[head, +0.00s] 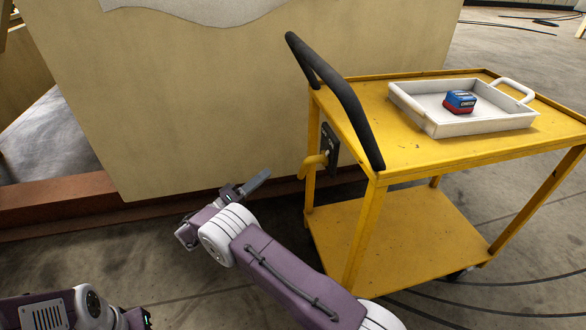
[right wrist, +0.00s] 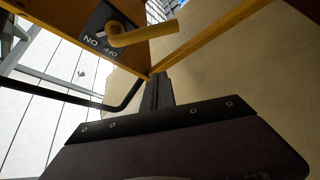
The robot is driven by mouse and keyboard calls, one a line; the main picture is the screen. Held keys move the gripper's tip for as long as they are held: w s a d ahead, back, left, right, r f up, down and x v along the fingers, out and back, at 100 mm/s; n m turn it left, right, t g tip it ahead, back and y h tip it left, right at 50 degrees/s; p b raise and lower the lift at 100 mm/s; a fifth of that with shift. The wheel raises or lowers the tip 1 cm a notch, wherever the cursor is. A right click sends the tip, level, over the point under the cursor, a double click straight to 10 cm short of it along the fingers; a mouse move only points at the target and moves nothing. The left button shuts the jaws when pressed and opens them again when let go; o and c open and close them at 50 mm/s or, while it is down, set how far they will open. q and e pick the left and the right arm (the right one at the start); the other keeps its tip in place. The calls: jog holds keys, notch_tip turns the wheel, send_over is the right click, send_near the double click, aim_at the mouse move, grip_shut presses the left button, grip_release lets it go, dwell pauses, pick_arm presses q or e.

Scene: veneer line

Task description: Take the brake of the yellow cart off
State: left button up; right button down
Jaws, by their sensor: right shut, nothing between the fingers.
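The yellow cart (head: 372,215) stands right of centre in the head view, with a black push handle (head: 345,105). On its near left end is a dark plate (head: 331,140) with a yellow brake lever (head: 313,161). In the right wrist view the lever (right wrist: 150,34) crosses the plate (right wrist: 98,24), marked ON and OFF; I cannot tell which mark it stands at. My right gripper (head: 262,178) is shut and empty, left of and below the lever, apart from it. Its fingers (right wrist: 158,88) point up in the wrist view. Only part of my left gripper (head: 138,318) shows; its fingers are hidden.
A white tray (head: 415,112) with a blue and red block (head: 459,102) sits on the cart's top. A large beige panel (head: 200,90) stands behind my right gripper, above a reddish-brown beam (head: 60,204). Dark cables (head: 530,283) lie on the floor at the right.

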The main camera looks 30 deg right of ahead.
jog(key=s+d+b, duration=0.1)
jog(key=d+b, duration=0.4)
jog(key=d, duration=0.4)
jog(key=shift+s+d+r, duration=0.15)
jog(key=shift+d+r, duration=0.1)
dwell(0.3)
jog(key=s+a+f+n+g+y+p, duration=0.1)
jog(key=s+a+n+y+p, duration=0.1)
jog(key=s+n+y+p, duration=0.4)
jog(key=shift+s+n+g+p, duration=0.3)
jog(key=shift+s+n+p, duration=1.5)
jog(key=shift+p, duration=4.2)
jog(key=shift+w+f+n, duration=0.2)
jog(key=shift+w+n, duration=0.5)
jog(key=shift+w, duration=0.05)
